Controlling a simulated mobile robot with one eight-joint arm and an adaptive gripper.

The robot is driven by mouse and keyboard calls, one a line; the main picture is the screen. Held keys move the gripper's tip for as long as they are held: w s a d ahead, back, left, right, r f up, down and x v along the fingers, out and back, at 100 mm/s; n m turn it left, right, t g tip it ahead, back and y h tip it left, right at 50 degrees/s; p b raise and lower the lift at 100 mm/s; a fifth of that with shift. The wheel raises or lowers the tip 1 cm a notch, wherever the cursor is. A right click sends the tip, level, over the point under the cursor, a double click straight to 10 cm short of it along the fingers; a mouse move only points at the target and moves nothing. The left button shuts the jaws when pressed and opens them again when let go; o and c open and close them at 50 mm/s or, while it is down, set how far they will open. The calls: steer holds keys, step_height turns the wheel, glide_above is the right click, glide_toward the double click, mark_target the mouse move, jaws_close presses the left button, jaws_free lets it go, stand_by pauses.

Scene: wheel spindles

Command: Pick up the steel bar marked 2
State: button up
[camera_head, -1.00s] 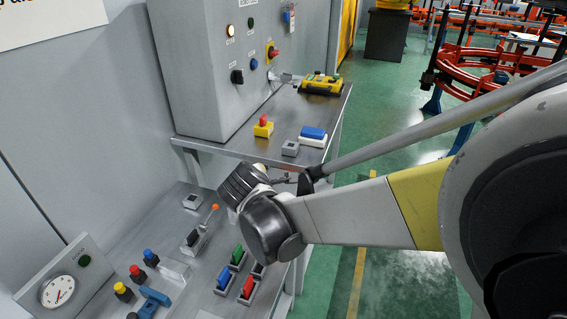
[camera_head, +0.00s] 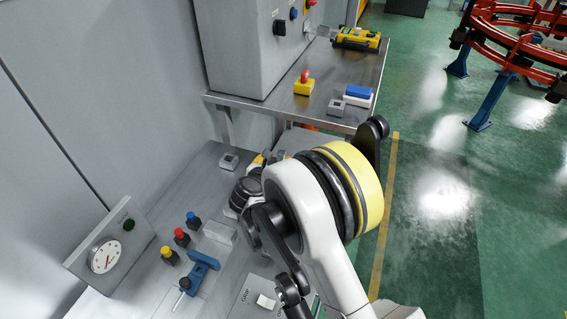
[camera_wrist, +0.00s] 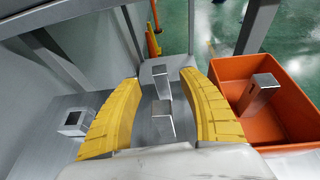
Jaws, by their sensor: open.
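In the wrist view my gripper (camera_wrist: 163,108) is open, its two yellow fingers spread. Two shiny steel bars show between the fingers: a farther upright one (camera_wrist: 162,83) and a nearer one with a bright square top (camera_wrist: 160,124). Neither appears to be touched by the fingers. Another steel bar (camera_wrist: 264,90) stands in an orange bin (camera_wrist: 284,69) to the right. No number is readable on any bar, so I cannot tell which is marked 2. In the head view the bars are hidden behind my arm, with only a little yellow of the gripper showing.
A grey block with a dark square opening (camera_wrist: 74,122) sits left of the fingers. Table legs (camera_wrist: 255,25) rise near the bin. In the head view a gauge panel (camera_head: 108,250), coloured buttons (camera_head: 181,237) and a blue tool (camera_head: 199,271) are on the lower bench, left of my arm.

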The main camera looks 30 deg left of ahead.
steer(key=b+x, duration=0.2)
steer(key=x, duration=0.3)
steer(key=shift+b, duration=0.3)
steer(key=shift+w+a, duration=0.1)
steer(key=shift+w, duration=0.25)
jaws_close()
